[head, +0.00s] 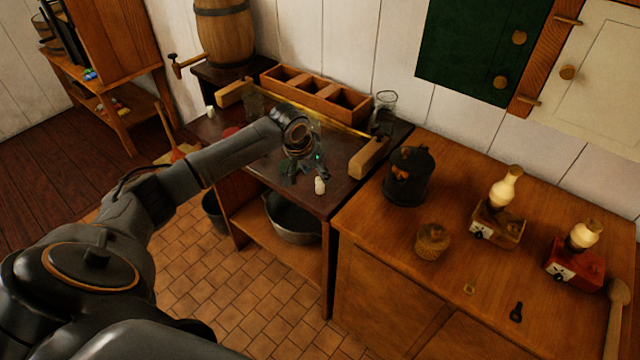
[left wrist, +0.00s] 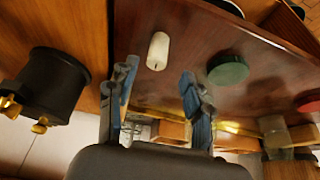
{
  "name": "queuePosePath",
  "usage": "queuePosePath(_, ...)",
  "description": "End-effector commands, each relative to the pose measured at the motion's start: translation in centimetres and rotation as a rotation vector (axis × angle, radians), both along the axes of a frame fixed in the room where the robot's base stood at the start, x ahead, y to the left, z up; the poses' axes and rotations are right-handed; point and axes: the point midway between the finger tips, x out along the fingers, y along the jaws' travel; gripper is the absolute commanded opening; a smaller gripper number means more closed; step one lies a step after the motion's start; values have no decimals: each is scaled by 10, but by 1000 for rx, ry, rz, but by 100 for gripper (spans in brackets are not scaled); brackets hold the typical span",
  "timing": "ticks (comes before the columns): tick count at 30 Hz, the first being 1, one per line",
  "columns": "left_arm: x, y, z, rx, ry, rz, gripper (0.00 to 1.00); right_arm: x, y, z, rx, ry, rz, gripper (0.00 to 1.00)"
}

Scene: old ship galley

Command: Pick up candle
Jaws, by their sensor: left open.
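A short white candle (head: 320,186) stands near the front right of the dark table, close to its edge. In the left wrist view the candle (left wrist: 158,50) shows just beyond the gap between my fingertips. My left gripper (head: 304,172) is over the dark table, just behind and left of the candle. Its blue-grey fingers (left wrist: 158,76) are apart with nothing between them. The candle looks clear of both fingers; the exact gap in depth is hard to tell. My right gripper does not show.
A green disc (left wrist: 228,70) lies beside the right finger, and a red disc (left wrist: 309,103) lies farther right. A wooden block (head: 369,157) and a glass jar (head: 385,105) stand right of the gripper. A divided wooden box (head: 315,95) lines the back. A black pot (head: 408,178) stands on the neighbouring counter.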

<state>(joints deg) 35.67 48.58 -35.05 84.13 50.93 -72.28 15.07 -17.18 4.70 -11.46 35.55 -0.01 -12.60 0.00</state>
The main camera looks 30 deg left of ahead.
Motion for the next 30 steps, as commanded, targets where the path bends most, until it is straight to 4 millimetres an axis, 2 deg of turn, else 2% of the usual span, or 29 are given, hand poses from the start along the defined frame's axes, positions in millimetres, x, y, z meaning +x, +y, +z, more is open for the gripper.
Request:
queuePosePath(4,5,-6,-20,-2,5,-1,50,0,0,13,0,-1,-1,40)
queuePosePath(9,13,-7,-40,-1,2,0,50,0,0,14,0,-1,-1,40)
queuePosePath(17,15,-6,-44,1,1,-2,50,1,1,14,1,-1,-2,40)
queuePosePath(18,15,-6,-44,1,1,-2,48,0,2,14,2,-1,-2,40)
queuePosePath(24,14,-6,-44,0,1,-1,8,0,4,14,4,0,-3,40)
queuePosePath(25,14,-6,-44,0,1,-1,4,0,4,14,4,0,-3,40)
queuePosePath(30,14,-6,-44,0,1,-1,4,0,4,14,4,0,-3,40)
